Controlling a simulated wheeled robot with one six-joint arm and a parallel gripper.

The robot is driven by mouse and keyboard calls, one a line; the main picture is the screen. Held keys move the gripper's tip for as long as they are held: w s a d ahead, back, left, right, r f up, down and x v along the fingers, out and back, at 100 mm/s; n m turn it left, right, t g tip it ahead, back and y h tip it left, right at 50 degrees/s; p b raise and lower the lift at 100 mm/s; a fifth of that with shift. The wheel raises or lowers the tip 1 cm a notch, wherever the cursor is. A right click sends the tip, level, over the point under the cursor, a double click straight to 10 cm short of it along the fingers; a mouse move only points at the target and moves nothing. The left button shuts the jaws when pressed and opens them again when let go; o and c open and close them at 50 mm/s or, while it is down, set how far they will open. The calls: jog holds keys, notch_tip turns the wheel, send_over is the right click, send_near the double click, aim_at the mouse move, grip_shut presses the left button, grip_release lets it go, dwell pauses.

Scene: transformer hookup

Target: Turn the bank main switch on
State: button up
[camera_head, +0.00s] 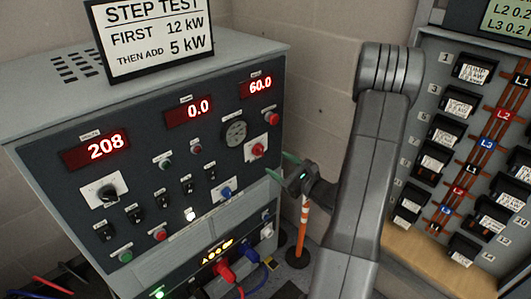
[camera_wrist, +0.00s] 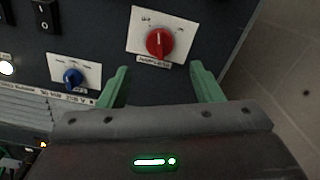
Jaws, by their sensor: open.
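A red rotary knob (camera_wrist: 159,42) on a white plate sits on the dark panel of the grey cabinet, straight ahead of my gripper (camera_wrist: 160,70). It also shows in the head view (camera_head: 257,151). A smaller blue rotary knob (camera_wrist: 73,78) is lower left of it, also visible in the head view (camera_head: 226,192). The knob labels are too small to read, so I cannot tell which one is the bank main switch. My gripper also shows in the head view (camera_head: 281,167). Its green fingers are apart and empty, short of the red knob.
The cabinet panel (camera_head: 75,186) carries several black switches, buttons and red displays reading 208, 0.0 and 60.0. Red and blue cables (camera_head: 224,273) plug in low down. A breaker board (camera_head: 435,130) stands at right. An orange-and-white post (camera_head: 302,225) stands behind my gripper.

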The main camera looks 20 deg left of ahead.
aim_at(262, 153)
jog(key=p+x, duration=0.1)
jog(key=x, duration=0.6)
jog(key=shift+w+a, duration=0.1)
jog(key=shift+a, duration=0.3)
jog(key=shift+c, duration=0.5)
jog(key=c, duration=0.8)
jog(key=shift+c, duration=0.2)
